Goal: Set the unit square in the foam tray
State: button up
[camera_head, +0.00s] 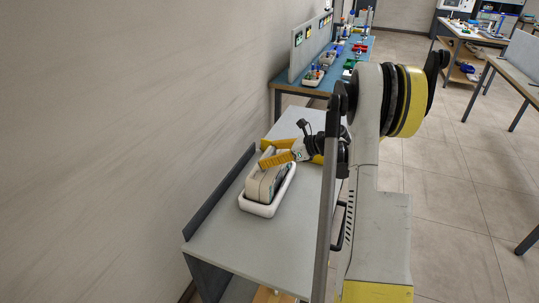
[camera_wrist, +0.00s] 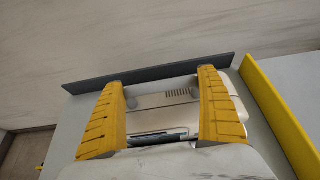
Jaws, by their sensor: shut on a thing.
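The unit (camera_head: 262,187) is a beige-grey box standing in the white foam tray (camera_head: 259,211) on the grey bench top. My gripper (camera_head: 273,160) reaches in from the right with yellow ribbed fingers and is shut on the unit's upper part. In the wrist view my gripper (camera_wrist: 161,80) has one finger on each side of the unit (camera_wrist: 150,101), whose vent slots show between them. The unit looks roughly in line with the tray's long sides. I cannot tell whether its underside rests flat on the tray floor.
A dark upstand (camera_head: 219,194) runs along the bench's wall side. A yellow strip (camera_wrist: 279,112) stands to the right in the wrist view. The near part of the grey bench (camera_head: 235,237) is clear. A blue bench (camera_head: 298,78) with small parts stands beyond.

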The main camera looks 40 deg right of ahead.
jog(key=shift+f+b, duration=0.55)
jog(key=shift+f, duration=0.1)
dwell(0.4)
jog(key=o, duration=1.2)
jog(key=v, duration=1.2)
